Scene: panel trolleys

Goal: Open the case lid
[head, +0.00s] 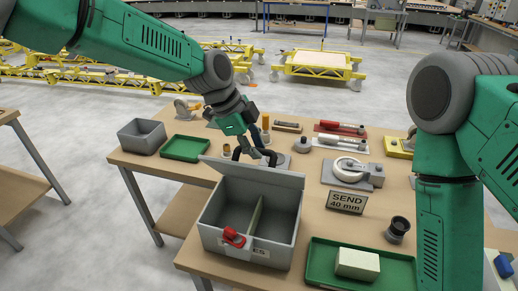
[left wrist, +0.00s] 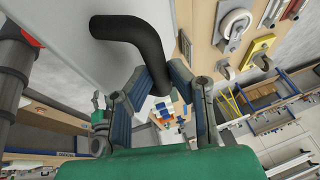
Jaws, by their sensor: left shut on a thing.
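The grey case (head: 245,251) stands on the near part of the wooden table. Its lid (head: 258,175) is raised, standing up along the back edge, so the inside with a thin divider (head: 256,217) shows. A red latch (head: 233,237) is on the front wall. My left gripper (head: 262,156) is behind the lid's top edge, shut on the lid's black curved handle (left wrist: 135,32). The handle runs between the fingers (left wrist: 160,90) in the left wrist view, beside the pale lid face (left wrist: 65,50). My right arm comes down at the right; its gripper is out of view.
A green tray (head: 318,270) with a pale block (head: 357,263) lies right of the case. A black cup (head: 397,229) and a SEND 40 mm sign (head: 346,202) stand nearby. A grey bin (head: 142,135) and green tray (head: 185,147) are at the left.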

